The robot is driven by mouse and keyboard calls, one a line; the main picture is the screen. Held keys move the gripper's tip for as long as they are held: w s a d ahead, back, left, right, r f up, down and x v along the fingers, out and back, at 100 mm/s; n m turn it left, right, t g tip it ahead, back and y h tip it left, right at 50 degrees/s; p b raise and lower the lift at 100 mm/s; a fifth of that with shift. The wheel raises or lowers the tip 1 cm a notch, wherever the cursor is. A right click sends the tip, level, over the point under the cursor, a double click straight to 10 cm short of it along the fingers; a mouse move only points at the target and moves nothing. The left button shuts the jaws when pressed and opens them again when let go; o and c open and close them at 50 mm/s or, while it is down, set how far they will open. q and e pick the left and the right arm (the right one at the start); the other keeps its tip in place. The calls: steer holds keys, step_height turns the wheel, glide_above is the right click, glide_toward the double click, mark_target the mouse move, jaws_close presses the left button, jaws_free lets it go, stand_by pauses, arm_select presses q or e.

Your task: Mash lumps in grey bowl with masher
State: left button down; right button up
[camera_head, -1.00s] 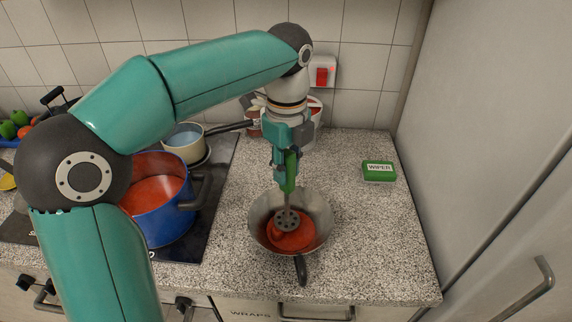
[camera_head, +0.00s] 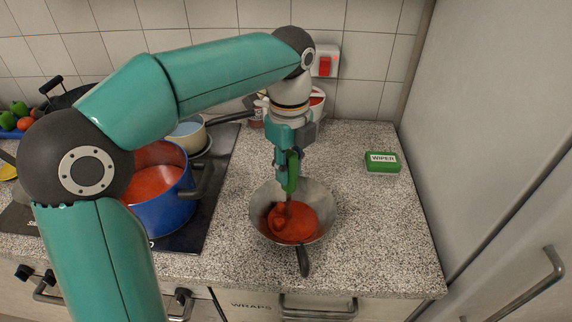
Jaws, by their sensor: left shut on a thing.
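The grey bowl (camera_head: 322,194) stands on the speckled counter and has a dark handle (camera_head: 303,262) toward the front. Red sauce (camera_head: 303,222) lies in it, with a raised lump at the left of the sauce. My left gripper (camera_head: 287,172) is above the bowl and shut on the green handle of the masher (camera_head: 292,180). The masher points down into the bowl. Its head is low in the red sauce and mostly hidden or coated. My right gripper is not in view.
A blue pot (camera_head: 172,212) of red sauce and a small pale pan (camera_head: 187,140) stand on the dark hob at left. A green wiper box (camera_head: 382,162) lies at right. White containers stand behind my gripper.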

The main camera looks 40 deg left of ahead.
arm_select(q)
steer(key=shift+s+f, duration=0.1)
steer(key=shift+f, duration=0.5)
stand_by(1.1)
steer(key=shift+r+p, duration=1.2)
steer(key=shift+r, duration=0.3)
